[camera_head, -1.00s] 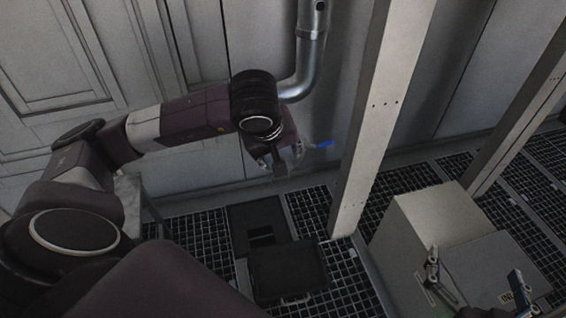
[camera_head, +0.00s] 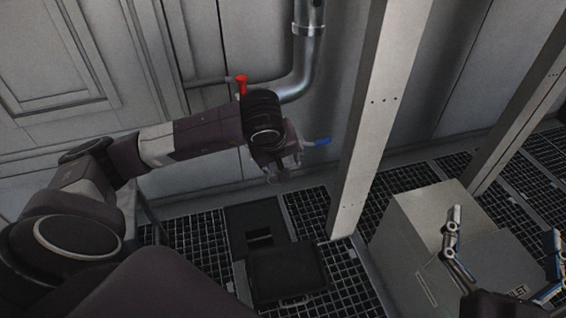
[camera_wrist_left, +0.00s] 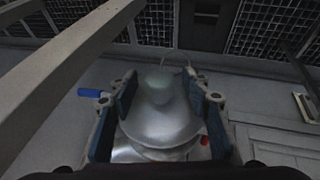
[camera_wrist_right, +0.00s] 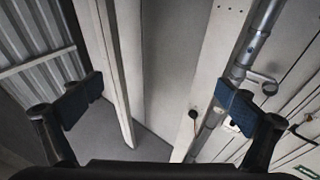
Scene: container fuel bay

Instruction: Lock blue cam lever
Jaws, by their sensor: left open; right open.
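The blue cam lever (camera_head: 318,142) sticks out to the right, just beyond my left gripper (camera_head: 283,168) in the head view. In the left wrist view the blue lever (camera_wrist_left: 89,92) lies left of the left finger pad. My left gripper is open, its fingers on either side of a silvery rounded coupling (camera_wrist_left: 160,115). I cannot tell whether the pads touch it. A small red part (camera_wrist_left: 204,140) shows by the right pad. My right gripper (camera_head: 505,250) is open and empty at the lower right; its pads also show in the right wrist view (camera_wrist_right: 165,103).
A red-handled part (camera_head: 241,85) shows behind my left forearm. A grey pipe (camera_head: 305,50) runs down the wall. A pale post (camera_head: 375,120) stands right of the lever. A grey box (camera_head: 425,215) and a black case (camera_head: 285,272) are on the grating floor.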

